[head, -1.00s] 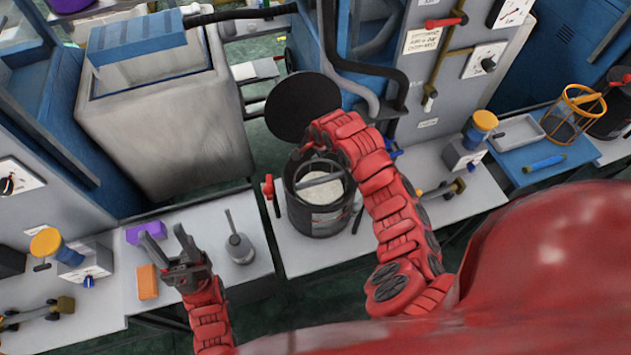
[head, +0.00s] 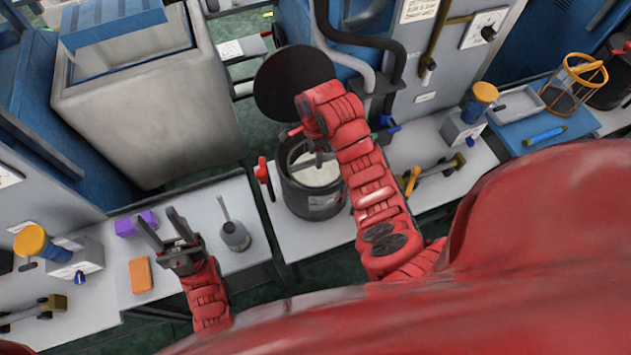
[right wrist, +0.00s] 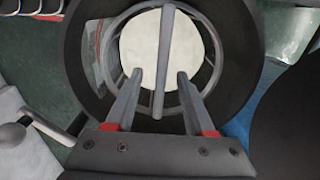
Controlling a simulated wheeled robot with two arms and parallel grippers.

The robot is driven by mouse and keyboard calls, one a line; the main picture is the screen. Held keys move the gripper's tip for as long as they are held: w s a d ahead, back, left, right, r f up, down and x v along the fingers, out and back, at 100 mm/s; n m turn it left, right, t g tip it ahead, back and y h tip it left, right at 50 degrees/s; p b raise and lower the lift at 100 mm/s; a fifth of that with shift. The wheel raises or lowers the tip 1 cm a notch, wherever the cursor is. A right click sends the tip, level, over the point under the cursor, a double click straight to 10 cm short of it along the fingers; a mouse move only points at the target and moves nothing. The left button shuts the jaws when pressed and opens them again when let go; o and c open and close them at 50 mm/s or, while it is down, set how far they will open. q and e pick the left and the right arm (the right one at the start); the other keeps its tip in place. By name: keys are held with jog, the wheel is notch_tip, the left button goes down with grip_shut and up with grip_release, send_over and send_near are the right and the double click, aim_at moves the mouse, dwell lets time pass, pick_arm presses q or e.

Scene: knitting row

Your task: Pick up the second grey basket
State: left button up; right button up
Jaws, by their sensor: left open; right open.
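A grey basket with a straight bar handle (right wrist: 162,45) sits inside a round black pot (head: 310,204) on the bench. A white, round surface (right wrist: 135,48) shows inside it. My right gripper (right wrist: 160,76) is open above the basket, one finger on each side of the handle bar in the right wrist view. Whether the fingers are level with the bar I cannot tell. In the head view, my right arm partly hides the basket. My left gripper (head: 162,228) is open and empty over the left bench. No other grey basket is clearly visible.
A round black lid (head: 290,85) stands open behind the pot. A red valve handle (head: 263,172) is beside the pot's left. A grey pot with an upright stem (head: 235,236), purple block (head: 136,223) and orange block (head: 140,275) surround my left gripper. An orange basket (head: 572,88) stands far right.

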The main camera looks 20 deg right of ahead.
jog(key=shift+f, duration=0.6)
jog(key=shift+f+p, duration=0.8)
jog(key=shift+f, duration=0.15)
jog(key=shift+w+d+f+p, duration=0.15)
jog(key=shift+f+p, duration=0.3)
jog(key=shift+f, duration=1.15)
grip_shut()
